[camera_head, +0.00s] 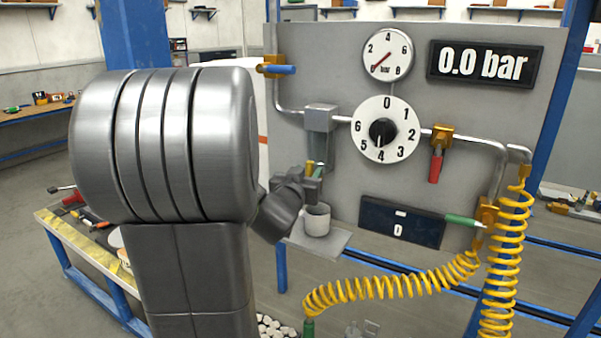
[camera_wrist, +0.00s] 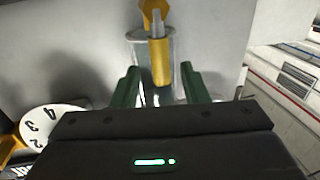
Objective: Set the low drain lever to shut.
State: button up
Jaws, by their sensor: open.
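The drain lever, with a yellow grip (camera_wrist: 160,62) on a grey metal stem, sits near the top middle of the wrist view. Its stem joins an orange valve body (camera_wrist: 152,14). In the head view a small yellow piece of it (camera_head: 310,168) shows below the grey filter unit (camera_head: 320,118). My gripper (camera_wrist: 161,75) is open, with one green finger on each side of the yellow grip and a visible gap to both. In the head view my gripper (camera_head: 314,173) is at the filter unit's lower end, and it hides most of the lever.
A grey cup (camera_head: 317,220) stands on a small shelf below. To the right are the numbered dial (camera_head: 385,130), the red lever (camera_head: 435,166), the green lever (camera_head: 462,220) and the coiled yellow hose (camera_head: 400,285). The blue lever (camera_head: 280,69) is above left. The display (camera_head: 485,64) reads 0.0 bar.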

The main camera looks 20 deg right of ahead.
jog(key=shift+w+d, duration=0.2)
jog(key=shift+w, duration=0.15)
grip_shut()
